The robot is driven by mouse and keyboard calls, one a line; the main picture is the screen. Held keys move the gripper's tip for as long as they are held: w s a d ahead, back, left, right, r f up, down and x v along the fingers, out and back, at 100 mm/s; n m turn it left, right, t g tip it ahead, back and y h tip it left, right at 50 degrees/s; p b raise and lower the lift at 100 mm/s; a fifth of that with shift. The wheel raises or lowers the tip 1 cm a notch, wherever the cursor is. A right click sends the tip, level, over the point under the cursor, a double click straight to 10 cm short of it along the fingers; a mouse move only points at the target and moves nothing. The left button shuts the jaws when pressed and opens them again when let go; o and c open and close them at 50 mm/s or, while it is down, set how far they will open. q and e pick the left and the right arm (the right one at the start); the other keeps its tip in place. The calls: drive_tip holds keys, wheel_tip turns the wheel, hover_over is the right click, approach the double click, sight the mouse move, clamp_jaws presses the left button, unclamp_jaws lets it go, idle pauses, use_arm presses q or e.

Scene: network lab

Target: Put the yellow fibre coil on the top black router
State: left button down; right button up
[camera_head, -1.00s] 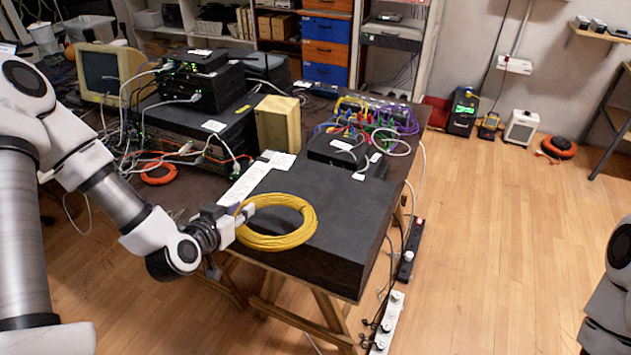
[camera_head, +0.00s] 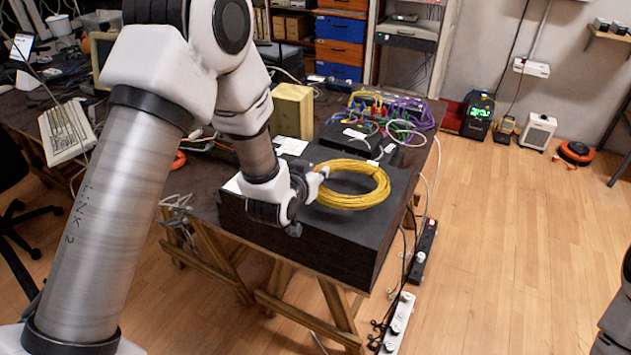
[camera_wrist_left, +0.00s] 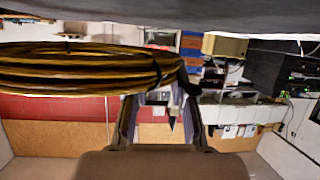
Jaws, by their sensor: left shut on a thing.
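The yellow fibre coil (camera_head: 352,202) appears over the big black box at the table's front; the height of any gap is unclear. My left gripper (camera_head: 319,178) is shut on the coil's left rim. In the left wrist view, which looks upside down, the coil (camera_wrist_left: 80,80) fills the left side and reaches the gripper (camera_wrist_left: 165,110). Black boxes with green lights (camera_wrist_left: 296,76), seemingly that stack, show at right in the wrist view.
The big black box (camera_head: 330,248) takes up the table's front corner. Behind it stand a smaller black device (camera_head: 348,136) with coloured cables and a yellowish block (camera_head: 292,112). A keyboard (camera_head: 67,131) lies at left. Power strips (camera_head: 398,322) lie on the floor.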

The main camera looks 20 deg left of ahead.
use_arm(q)
wheel_tip(320, 180, down, 3)
drive_tip(key=shift+a+f, duration=0.1)
drive_tip(key=shift+f, duration=0.25)
drive_tip(key=c, duration=1)
unclamp_jaws()
drive_tip(key=shift+o, duration=0.2)
